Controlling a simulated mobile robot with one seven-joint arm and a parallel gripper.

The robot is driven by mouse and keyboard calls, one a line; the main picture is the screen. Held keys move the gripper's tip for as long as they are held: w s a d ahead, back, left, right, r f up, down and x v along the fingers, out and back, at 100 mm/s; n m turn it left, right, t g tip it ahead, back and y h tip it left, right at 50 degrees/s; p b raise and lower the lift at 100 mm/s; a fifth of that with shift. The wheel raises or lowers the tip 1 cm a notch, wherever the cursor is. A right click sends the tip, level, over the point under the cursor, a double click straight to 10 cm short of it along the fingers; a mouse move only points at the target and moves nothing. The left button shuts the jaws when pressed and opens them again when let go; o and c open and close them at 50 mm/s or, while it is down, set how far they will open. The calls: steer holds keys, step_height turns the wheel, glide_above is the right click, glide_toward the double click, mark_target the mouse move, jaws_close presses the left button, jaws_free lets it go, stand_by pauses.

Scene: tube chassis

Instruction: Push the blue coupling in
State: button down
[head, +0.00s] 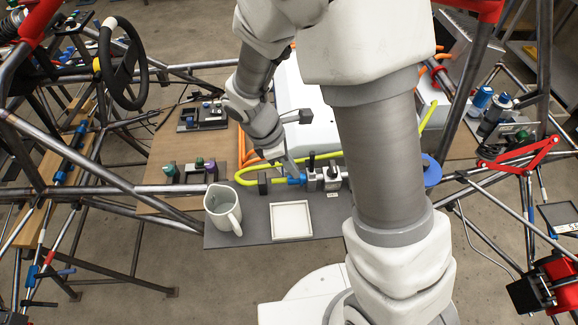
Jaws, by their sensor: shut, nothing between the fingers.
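The blue coupling (294,180) is small and sits on the grey worktop, between the end of a yellow-green hose (248,183) and a metal valve block (331,180). My gripper (291,171) reaches down from the upper left, with its shut fingertips right at the coupling's back side. It holds nothing. From this view I cannot tell whether the fingertips touch the coupling. How deep the coupling sits in the block is too small to tell.
A white jug (222,212) and a shallow white tray (291,221) stand on the grey worktop (255,228) in front. Steel chassis tubes (100,160) cross the left side. A blue disc (431,170) is right of my arm.

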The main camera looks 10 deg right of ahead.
steer(key=p+v, duration=0.7)
steer(key=v, duration=0.3)
steer(key=shift+p, duration=0.4)
steer(key=s+d+r+m+t+y, duration=0.1)
steer(key=s+d+r+m+t, duration=0.1)
steer(key=r+m, duration=0.4)
steer(key=s+d+r+m+t+y+b, duration=0.1)
steer(key=s+d+r+m+t+y, duration=0.1)
steer(key=s+d+r+m, duration=0.2)
steer(key=s+d+r+m+t+y, duration=0.1)
steer(key=s+d+r+m, duration=0.2)
steer(key=s+r+m, duration=0.4)
steer(key=shift+d+r+m+t+b, duration=0.3)
steer(key=shift+r+t+b, duration=0.1)
steer(key=shift+r, duration=1.25)
steer(key=shift+a, duration=0.1)
